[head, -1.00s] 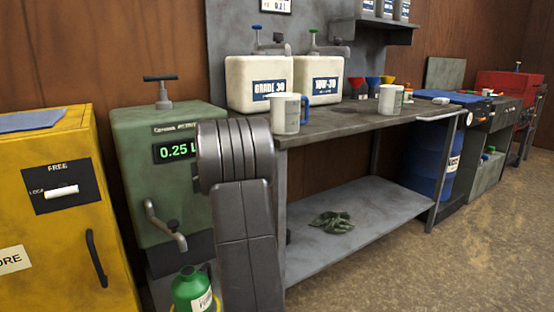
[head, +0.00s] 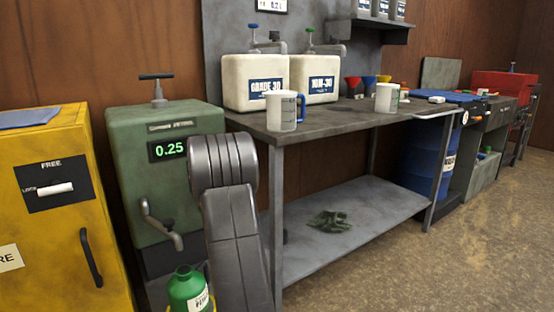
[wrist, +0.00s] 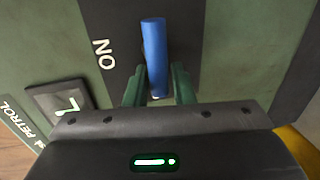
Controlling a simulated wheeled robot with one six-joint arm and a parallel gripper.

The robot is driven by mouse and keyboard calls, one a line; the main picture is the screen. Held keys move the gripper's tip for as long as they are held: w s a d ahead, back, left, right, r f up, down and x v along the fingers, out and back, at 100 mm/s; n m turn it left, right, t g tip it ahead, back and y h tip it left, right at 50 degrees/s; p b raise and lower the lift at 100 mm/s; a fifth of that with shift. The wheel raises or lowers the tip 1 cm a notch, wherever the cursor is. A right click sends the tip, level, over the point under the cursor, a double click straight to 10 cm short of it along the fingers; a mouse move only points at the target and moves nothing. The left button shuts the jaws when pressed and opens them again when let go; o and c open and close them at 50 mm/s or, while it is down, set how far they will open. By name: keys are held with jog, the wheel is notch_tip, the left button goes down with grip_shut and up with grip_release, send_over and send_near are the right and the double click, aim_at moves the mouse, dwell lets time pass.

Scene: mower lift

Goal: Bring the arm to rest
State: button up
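My arm (head: 232,225) stands in front of the green petrol dispenser (head: 120,128), whose display reads 0.25. My gripper is out of the head view. In the wrist view my gripper (wrist: 159,84) has two green fingers that stand apart. A blue handle (wrist: 155,50) shows between and beyond the fingers, close to a dark strip with white lettering on the green dispenser face (wrist: 235,50). A narrow gap shows at each side of the handle. I cannot tell how far it is from the fingertips.
A yellow cabinet (head: 60,220) stands left of the dispenser. A green bottle (head: 188,290) is below the spout. To the right is a workbench (head: 330,128) with white mugs, canisters and funnels. A dark glove (head: 328,221) lies on its lower shelf. The floor (head: 420,260) at right is clear.

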jog(key=p+v, duration=0.3)
jog(key=v, duration=1.1)
jog(key=b+x, duration=0.3)
jog(key=x, duration=1.1)
jog(key=shift+w+a+f, duration=0.1)
jog(key=shift+w, duration=0.05)
jog(key=shift+r+m, duration=0.25)
jog(key=shift+m, duration=0.45)
